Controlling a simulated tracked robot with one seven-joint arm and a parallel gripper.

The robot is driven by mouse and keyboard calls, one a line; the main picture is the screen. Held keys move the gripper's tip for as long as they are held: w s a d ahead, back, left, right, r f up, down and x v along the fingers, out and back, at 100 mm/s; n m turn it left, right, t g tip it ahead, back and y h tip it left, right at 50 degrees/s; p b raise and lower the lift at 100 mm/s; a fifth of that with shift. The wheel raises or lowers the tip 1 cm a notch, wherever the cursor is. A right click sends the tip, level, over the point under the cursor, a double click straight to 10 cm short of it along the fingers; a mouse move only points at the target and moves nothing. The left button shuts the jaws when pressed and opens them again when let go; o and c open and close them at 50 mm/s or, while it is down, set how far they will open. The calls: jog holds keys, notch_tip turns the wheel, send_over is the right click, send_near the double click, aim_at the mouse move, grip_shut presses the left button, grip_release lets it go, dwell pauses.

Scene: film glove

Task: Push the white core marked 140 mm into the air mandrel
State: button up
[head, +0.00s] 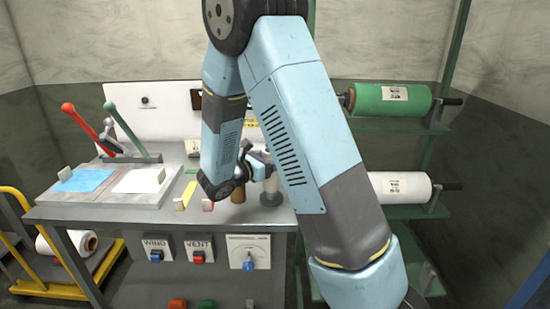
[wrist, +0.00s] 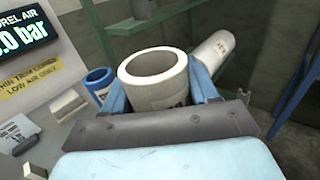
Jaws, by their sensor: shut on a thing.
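A white core (wrist: 157,88), a thick hollow tube with dark print on its side, is between the two blue fingers of my gripper (wrist: 160,92) in the wrist view. The fingers are shut on it from both sides, with its open end showing. The print is too small and partly covered to read. In the head view, my gripper (head: 257,165) is over the right end of the bench, partly hidden by my arm. A grey cylinder with a wide base (head: 270,196) stands just below and right of it. I cannot clearly identify the air mandrel.
A blue core (wrist: 98,80) stands left of the gripper. A display (wrist: 22,38) reads ".0 bar". A brown cylinder (head: 238,195) stands near the bench's front edge. Green (head: 390,100) and white (head: 397,187) rolls sit on the right rack. Levers (head: 115,130) rise at the left.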

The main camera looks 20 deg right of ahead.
jog(key=shift+f, duration=0.45)
jog(key=o, duration=1.1)
jog(key=v, duration=1.3)
jog(key=shift+s+a, duration=0.1)
jog(key=shift+a, duration=0.3)
jog(key=shift+d, duration=0.1)
jog(key=s+d+r+m+g+y, duration=0.7)
jog(key=s+d+m, duration=0.4)
jog(key=s+d, duration=0.1)
jog(key=s+r+m+t+y, duration=0.2)
jog(key=s+m+y, duration=0.1)
jog(key=s, duration=0.1)
jog(key=s+r+m+t+y, duration=0.2)
jog(key=s+r+m+y, duration=0.1)
jog(key=m, duration=0.1)
jog(key=s+a+r+m+t+y, duration=0.1)
jog(key=s+r+m+y, duration=0.2)
jog(key=s+m, duration=0.1)
jog(key=shift+s+t+y, duration=0.3)
jog(key=shift+s+t, duration=0.05)
jog(key=shift+t, duration=0.05)
